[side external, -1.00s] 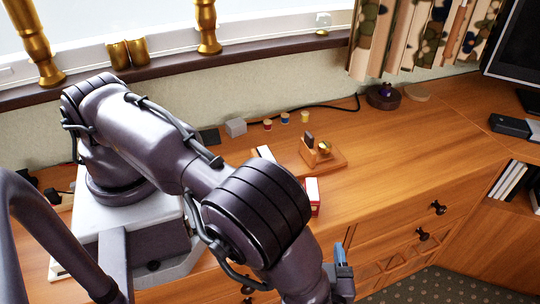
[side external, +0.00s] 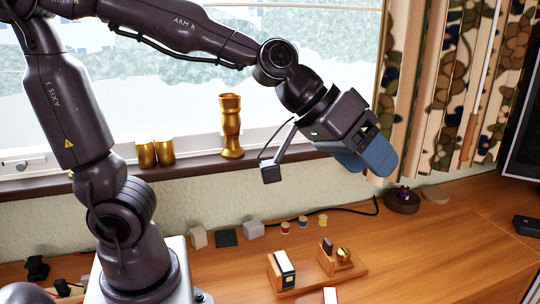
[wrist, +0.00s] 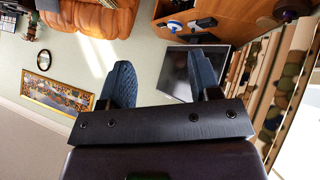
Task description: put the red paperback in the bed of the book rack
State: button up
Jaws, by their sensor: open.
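The red paperback (side external: 330,296) is cut off by the bottom edge of the side view; only its pale top and a little red show. My gripper (side external: 368,170) is raised high above the desk, in front of the window and curtain, far above the rack and the paperback. In the wrist view my gripper (wrist: 163,72) has its two blue fingers apart with nothing between them. Neither paperback nor rack shows there.
Small spools (side external: 303,221), a grey block (side external: 253,229) and a dark square (side external: 226,238) lie along the wall. A gold goblet (side external: 231,127) stands on the sill. The desk right of the rack is clear.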

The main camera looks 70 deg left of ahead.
jog(key=shift+o, duration=0.4)
jog(key=s+a+f+m+g+y, duration=0.1)
jog(key=s+a+f+g+y, duration=0.1)
jog(key=s+a, duration=0.7)
jog(key=s+g+y, duration=0.1)
jog(key=s+y, duration=0.1)
jog(key=s, duration=0.2)
jog(key=shift+a, duration=0.3)
